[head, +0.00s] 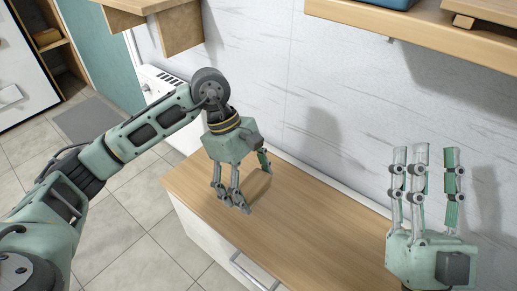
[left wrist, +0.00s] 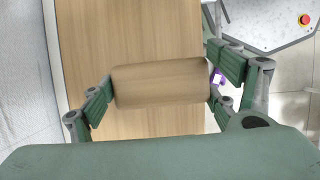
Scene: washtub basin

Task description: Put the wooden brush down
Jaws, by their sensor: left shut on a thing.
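The wooden brush shows as a plain light-brown block (head: 259,186) in the head view, held over the wooden countertop (head: 300,225). My left gripper (head: 254,189) points down and is shut on it. In the left wrist view the brush (left wrist: 160,86) lies crosswise between the fingers, which press on its two ends. Its underside is hidden, and I cannot tell whether it touches the countertop. My right gripper (head: 426,168) is at the right, fingers pointing up, spread and empty.
A pale wall stands behind the counter. A wooden shelf (head: 430,32) holds a blue container (head: 385,3) above. The countertop is bare to the right of the brush. A white radiator-like unit (head: 165,82) stands behind my left arm. A drawer handle (head: 252,272) is on the front.

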